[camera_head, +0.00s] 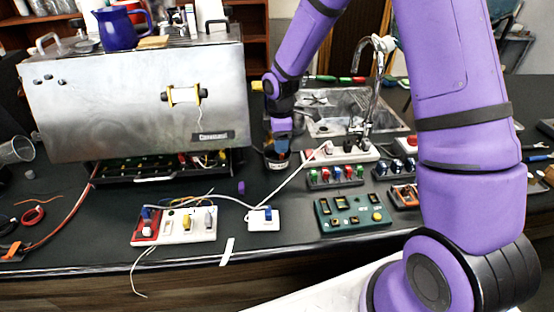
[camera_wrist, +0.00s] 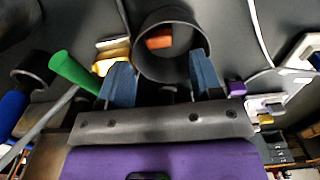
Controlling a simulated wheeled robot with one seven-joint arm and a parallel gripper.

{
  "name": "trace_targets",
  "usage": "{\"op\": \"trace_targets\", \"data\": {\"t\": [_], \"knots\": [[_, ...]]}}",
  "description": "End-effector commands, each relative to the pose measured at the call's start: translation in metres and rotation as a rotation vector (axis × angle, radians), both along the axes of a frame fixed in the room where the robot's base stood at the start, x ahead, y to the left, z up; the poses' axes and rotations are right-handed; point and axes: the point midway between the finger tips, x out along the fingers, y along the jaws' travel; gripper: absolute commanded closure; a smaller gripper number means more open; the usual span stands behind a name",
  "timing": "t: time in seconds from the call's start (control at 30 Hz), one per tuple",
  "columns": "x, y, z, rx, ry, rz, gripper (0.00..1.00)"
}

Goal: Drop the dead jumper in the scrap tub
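The scrap tub, a dark round tub (camera_head: 277,161), stands on the counter between the steel brewer and the sink. It also shows in the wrist view (camera_wrist: 174,73), with its mouth open toward the camera. A small orange piece (camera_wrist: 158,39), which looks like the dead jumper, shows inside the tub's mouth, apart from both fingers. My gripper (camera_head: 279,143) points down at the tub. In the wrist view my gripper (camera_wrist: 160,63) has its two blue fingers wide apart at either side of the tub's near rim, with nothing held between them.
The steel brewer (camera_head: 130,95) stands left, with an open board tray (camera_head: 155,168) below. A white block with switches (camera_head: 190,226), a small white module (camera_head: 264,219) and a green board (camera_head: 352,212) lie in front. The sink (camera_head: 335,112) and faucet are behind. Cables cross the counter.

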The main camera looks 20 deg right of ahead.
Motion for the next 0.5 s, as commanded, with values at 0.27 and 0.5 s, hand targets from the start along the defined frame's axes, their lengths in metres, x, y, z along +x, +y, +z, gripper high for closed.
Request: {"op": "trace_targets", "data": {"t": [0.27,0.5], "knots": [[0.000,0.000,0.001,0.000,0.000,0.000,0.40],[0.001,-0.001,0.026,0.001,-0.004,-0.003,0.40]]}}
